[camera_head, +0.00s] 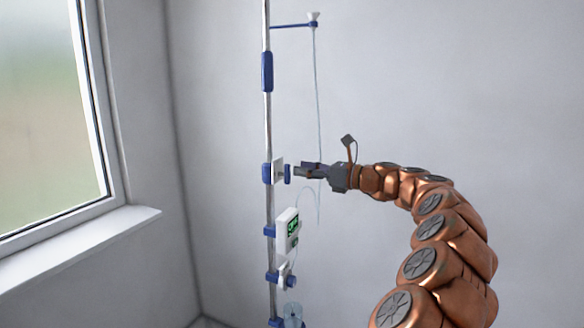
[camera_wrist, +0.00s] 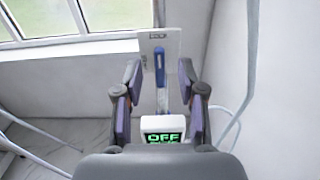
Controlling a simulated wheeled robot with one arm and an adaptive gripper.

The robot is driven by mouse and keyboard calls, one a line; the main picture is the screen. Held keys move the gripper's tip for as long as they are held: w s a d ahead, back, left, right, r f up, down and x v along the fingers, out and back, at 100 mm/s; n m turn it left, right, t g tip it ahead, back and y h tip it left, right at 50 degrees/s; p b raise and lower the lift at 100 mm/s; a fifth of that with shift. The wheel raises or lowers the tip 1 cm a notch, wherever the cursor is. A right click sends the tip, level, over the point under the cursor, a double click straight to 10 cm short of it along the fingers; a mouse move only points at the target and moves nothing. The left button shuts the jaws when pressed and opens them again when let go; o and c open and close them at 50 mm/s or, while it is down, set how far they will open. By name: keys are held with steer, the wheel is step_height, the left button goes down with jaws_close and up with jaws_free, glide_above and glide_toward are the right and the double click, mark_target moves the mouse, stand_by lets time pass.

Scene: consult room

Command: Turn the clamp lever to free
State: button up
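The clamp with its white plate (camera_head: 278,170) sits on the upright pole (camera_head: 268,120). A blue lever (camera_head: 287,174) stands out on the plate's right side and looks upright. In the wrist view the white plate (camera_wrist: 171,46) is ahead, with the blue lever (camera_wrist: 159,65) upright in front of it. My gripper (camera_head: 298,171) is just right of the lever, pointing at it. In the wrist view my gripper (camera_wrist: 160,80) is open, with one finger either side of the lever's line and a gap on both sides. I cannot tell if the fingertips reach the lever's depth.
A white pump (camera_head: 287,231) hangs on the pole below the clamp; its screen reads OFF in the wrist view (camera_wrist: 163,131). A thin tube (camera_head: 317,100) hangs behind my gripper. A window (camera_head: 50,120) with a sill is at left. The wall at right is clear.

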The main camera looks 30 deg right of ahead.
mark_target(290, 167)
steer(key=x, duration=0.4)
steer(key=shift+w+a, duration=0.1)
steer(key=shift+w, duration=0.05)
jaws_close()
